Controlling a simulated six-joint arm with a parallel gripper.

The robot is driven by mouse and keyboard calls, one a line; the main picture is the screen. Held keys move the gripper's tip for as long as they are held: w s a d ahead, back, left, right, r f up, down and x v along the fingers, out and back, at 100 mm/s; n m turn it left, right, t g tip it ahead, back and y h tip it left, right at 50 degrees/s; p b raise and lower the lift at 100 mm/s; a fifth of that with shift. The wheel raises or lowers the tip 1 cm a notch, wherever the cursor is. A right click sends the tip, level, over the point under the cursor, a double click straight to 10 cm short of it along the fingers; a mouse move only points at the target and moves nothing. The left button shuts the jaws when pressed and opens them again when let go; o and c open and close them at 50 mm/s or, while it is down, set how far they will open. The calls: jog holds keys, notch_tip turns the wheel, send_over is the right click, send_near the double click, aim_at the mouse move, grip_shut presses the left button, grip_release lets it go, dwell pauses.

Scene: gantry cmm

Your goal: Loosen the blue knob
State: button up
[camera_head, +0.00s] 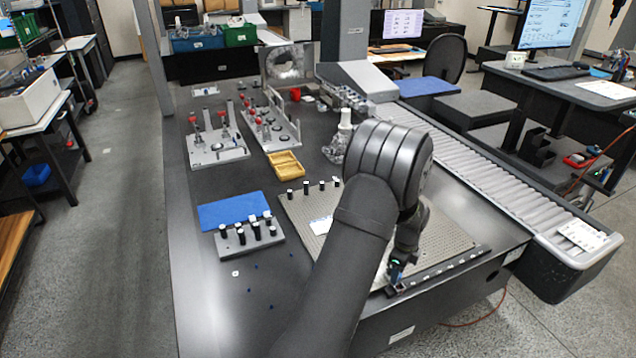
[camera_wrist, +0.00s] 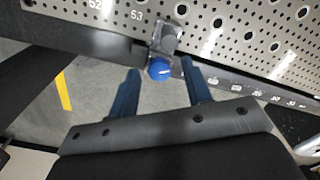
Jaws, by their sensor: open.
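The blue knob (camera_wrist: 159,69) is round and sits on a small metal clamp (camera_wrist: 166,40) at the edge of a perforated plate (camera_wrist: 235,35) in the wrist view. My gripper (camera_wrist: 159,75) is open, with one dark blue finger on each side of the knob. A gap shows between the knob and each finger, so I hold nothing. In the head view my gripper (camera_head: 395,275) is at the front edge of the perforated plate (camera_head: 445,235). There I cannot make out the knob clearly beside my gripper.
A block with black pegs (camera_head: 248,238) and a blue mat (camera_head: 232,210) lie left of the plate. A yellow tray (camera_head: 285,164) and fixtures with red clamps (camera_head: 218,148) stand farther back. A roller conveyor (camera_head: 485,180) runs along the right. Open floor lies beyond the front edge.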

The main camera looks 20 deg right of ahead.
jog(key=m, duration=0.4)
notch_tip(320, 180, up, 18)
jog(key=n, duration=1.6)
notch_tip(320, 180, down, 10)
jog(key=shift+s+a+f, duration=0.1)
jog(key=shift+s, duration=0.05)
notch_tip(320, 180, up, 11)
jog(key=w+a, duration=0.7)
jog(key=w, duration=0.5)
jog(key=w+a, duration=0.7)
jog(key=w, duration=0.6)
jog(key=shift+w+a, duration=0.2)
